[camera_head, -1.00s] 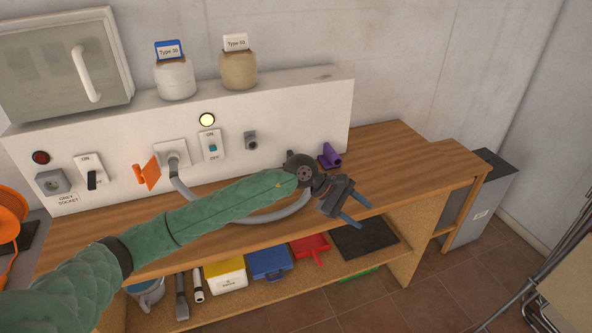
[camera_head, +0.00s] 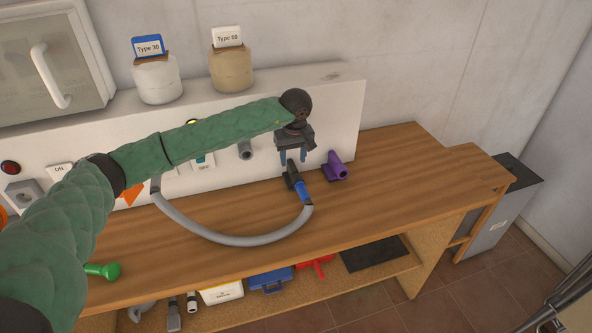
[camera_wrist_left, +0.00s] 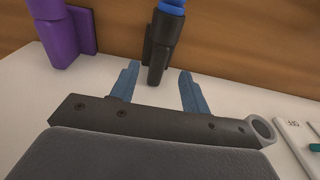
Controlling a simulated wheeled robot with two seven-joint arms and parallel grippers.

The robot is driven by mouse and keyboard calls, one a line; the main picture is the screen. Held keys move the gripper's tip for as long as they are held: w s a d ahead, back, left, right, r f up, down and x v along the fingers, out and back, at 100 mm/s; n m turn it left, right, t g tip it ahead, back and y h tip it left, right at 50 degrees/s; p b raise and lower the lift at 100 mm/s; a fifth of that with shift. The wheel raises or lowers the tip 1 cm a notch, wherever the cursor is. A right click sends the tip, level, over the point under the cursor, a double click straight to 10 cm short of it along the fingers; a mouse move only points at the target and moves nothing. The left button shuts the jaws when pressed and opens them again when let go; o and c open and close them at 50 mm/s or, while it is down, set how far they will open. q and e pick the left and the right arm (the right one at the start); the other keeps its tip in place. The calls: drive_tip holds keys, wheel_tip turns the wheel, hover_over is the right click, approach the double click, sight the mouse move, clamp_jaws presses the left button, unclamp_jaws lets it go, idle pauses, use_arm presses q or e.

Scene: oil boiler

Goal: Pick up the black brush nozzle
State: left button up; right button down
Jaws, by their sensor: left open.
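A black nozzle piece (camera_head: 292,176) stands against the back panel on the worktop, with a blue collar (camera_head: 304,192) and grey hose at its near end. It also shows in the left wrist view (camera_wrist_left: 160,45), top centre. I cannot make out bristles on it. My left gripper (camera_head: 294,157) is open, pointing down just above the black piece. In the left wrist view the two blue fingers (camera_wrist_left: 159,74) stand apart, one to each side of the black piece's end. Nothing is held between them. My right gripper is not in view.
A purple nozzle piece (camera_head: 336,167) stands close to the right of the black one. The grey hose (camera_head: 235,240) curves over the worktop. A white panel (camera_head: 335,110) rises behind. The worktop's right part (camera_head: 410,165) is clear. A lower shelf holds a blue case (camera_head: 270,280) and other items.

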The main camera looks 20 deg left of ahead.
sight(294, 168)
use_arm(q)
drive_tip(key=shift+s+f, duration=0.4)
drive_tip(key=shift+f, duration=0.2)
drive_tip(key=f, duration=0.3)
drive_tip(key=w+f, duration=0.1)
drive_tip(key=f, duration=0.1)
drive_tip(key=shift+f, duration=0.2)
drive_tip(key=shift+w+f, duration=0.1)
drive_tip(key=shift+f, duration=0.1)
drive_tip(key=shift+r, duration=0.1)
clamp_jaws()
